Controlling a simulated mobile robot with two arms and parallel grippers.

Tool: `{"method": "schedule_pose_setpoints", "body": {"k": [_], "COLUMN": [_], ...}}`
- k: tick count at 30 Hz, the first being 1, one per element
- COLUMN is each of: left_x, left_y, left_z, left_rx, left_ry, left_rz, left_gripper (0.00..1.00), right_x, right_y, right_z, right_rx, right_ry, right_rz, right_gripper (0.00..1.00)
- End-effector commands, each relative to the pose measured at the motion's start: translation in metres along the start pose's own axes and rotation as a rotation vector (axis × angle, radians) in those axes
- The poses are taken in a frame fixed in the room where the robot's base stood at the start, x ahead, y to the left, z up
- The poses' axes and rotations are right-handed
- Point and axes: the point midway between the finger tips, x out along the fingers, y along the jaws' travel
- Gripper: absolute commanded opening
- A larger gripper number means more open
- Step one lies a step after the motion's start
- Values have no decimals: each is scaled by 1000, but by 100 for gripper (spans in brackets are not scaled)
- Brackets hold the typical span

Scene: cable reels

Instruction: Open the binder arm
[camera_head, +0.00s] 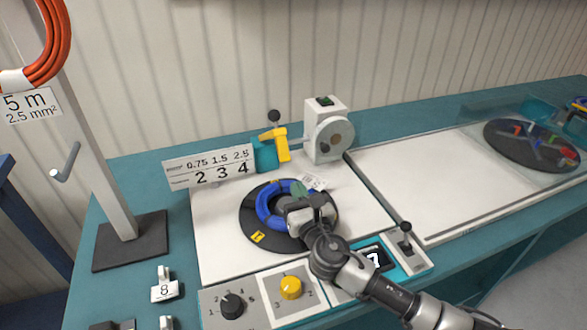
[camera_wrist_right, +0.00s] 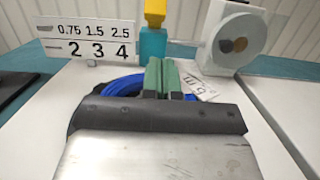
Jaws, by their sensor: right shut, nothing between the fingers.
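A yellow arm (camera_head: 281,144) with a black ball knob above it sits on a teal block (camera_head: 265,155) behind the work plate; I take this to be the binder arm. In the right wrist view the yellow part (camera_wrist_right: 155,12) stands above the teal block (camera_wrist_right: 152,44), its top cut off. My right gripper (camera_head: 300,190) is over the blue cable coil (camera_head: 266,208), in front of the yellow arm and apart from it. Its green fingers (camera_wrist_right: 163,76) are together and empty. The gripper hides part of the coil. My left gripper is out of view.
The coil lies on a black round plate (camera_head: 249,230). A white housing with a grey disc (camera_head: 333,136) stands right of the yellow arm, a number sign (camera_head: 209,169) left. A black-knobbed lever (camera_head: 406,238) and dials (camera_head: 291,287) are in front.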

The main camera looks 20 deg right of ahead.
Motion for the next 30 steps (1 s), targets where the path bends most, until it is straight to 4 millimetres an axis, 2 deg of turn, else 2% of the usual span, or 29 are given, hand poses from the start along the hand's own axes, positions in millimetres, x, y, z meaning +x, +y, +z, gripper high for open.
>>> {"method": "schedule_pose_setpoints", "body": {"k": [1,3,9,23,30], "left_x": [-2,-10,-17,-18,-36], "left_y": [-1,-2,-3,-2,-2], "left_z": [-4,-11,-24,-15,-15], "left_rx": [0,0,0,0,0], "left_ry": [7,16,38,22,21], "left_rz": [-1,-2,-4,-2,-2], "left_gripper": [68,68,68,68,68], "right_x": [11,19,32,35,38], "right_y": [0,0,0,0,0], "right_z": [2,15,27,28,39], "right_rx": [1,1,2,1,1], "right_ry": [-1,-2,0,2,30], "right_rz": [-2,-1,0,-1,-1], "right_gripper": [0,0,0,0,0]}}
